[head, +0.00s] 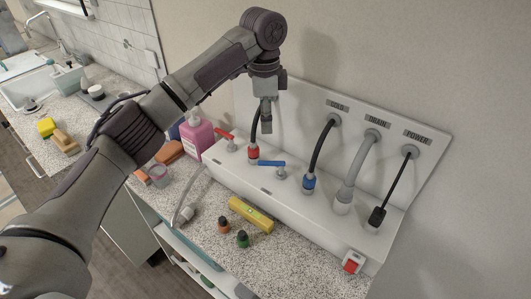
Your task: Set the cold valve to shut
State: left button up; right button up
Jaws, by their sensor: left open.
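The cold valve has a blue lever handle (270,164) on top of the white supply box, left of the blue-collared hose (309,182) under the COLD label (338,106). The handle lies roughly level, pointing left from its pivot. My left gripper (266,125) points down above and slightly left of the blue handle, in front of the back panel. It is open and appears apart from the handle. It partly covers the black hose with the red collar (253,152). A red lever handle (225,134) sits further left. My right gripper is out of view.
Right of the cold hose are a grey drain hose (358,172) and a black power cord (394,190). A red switch (351,265) is at the box's right end. A yellow level (251,214), small bottles (242,239) and a pink bottle (197,137) stand nearby.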

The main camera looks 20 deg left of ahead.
aim_at(265, 162)
pick_arm(q)
jog(key=shift+m, duration=0.3)
notch_tip(265, 162, down, 13)
jog(key=p, duration=0.3)
jog(key=shift+a+f, duration=0.1)
jog(key=shift+f, duration=0.1)
jog(key=shift+w, duration=0.1)
grip_shut()
